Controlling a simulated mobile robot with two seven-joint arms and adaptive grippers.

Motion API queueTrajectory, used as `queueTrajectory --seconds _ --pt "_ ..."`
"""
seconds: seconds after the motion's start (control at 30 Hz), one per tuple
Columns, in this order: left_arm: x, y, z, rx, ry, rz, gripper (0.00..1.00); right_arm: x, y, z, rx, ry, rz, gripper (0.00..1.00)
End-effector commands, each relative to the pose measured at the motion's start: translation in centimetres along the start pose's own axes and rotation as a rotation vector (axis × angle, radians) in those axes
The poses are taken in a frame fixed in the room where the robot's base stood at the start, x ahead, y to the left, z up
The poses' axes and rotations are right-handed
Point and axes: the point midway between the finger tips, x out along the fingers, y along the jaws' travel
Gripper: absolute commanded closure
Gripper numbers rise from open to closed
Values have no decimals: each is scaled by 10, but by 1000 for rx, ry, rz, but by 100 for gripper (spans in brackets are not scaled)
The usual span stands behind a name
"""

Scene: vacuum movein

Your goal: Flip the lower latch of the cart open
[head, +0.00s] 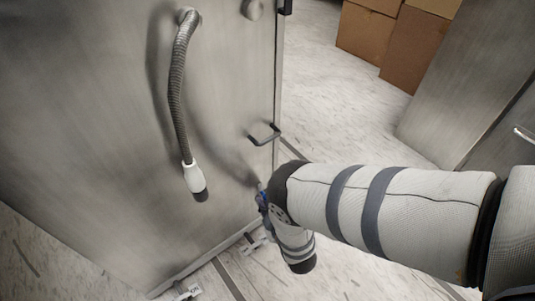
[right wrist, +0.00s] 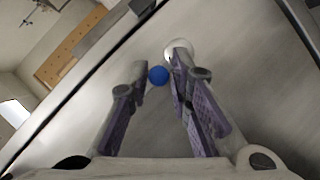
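The cart (head: 95,130) is a tall brushed-metal cabinet filling the left of the head view. In the right wrist view its grey face lies ahead of my right gripper (right wrist: 158,68). A blue ball (right wrist: 158,75), which looks like the lower latch's knob, shows between the fingertips, beside a round white mount (right wrist: 178,50). The two purple-padded fingers are apart; I cannot tell whether either touches the ball. In the head view my right arm hides most of the gripper and latch near the cart's right edge. My left gripper is out of view.
A flexible hose with a white nozzle (head: 194,178) hangs on the cart face. A dark handle (head: 264,134) sits above my right gripper. Cardboard boxes (head: 412,45) stand at the back, and a grey panel (head: 465,75) at right. Pale floor (head: 340,115) lies between.

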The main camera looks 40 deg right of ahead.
Motion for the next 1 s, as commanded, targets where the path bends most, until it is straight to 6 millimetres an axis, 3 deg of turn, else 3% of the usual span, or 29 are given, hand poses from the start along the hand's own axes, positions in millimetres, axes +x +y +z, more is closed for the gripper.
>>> queueTrajectory --seconds 0.33,0.7,0.83,1.0 --pt "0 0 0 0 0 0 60 -5 0 0 1 1 2 76" --pt "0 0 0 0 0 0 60 -95 0 0 -1 -1 -2 76" --pt "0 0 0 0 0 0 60 -114 0 0 0 -1 -1 76" --pt "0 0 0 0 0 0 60 -121 0 0 0 0 1 76"
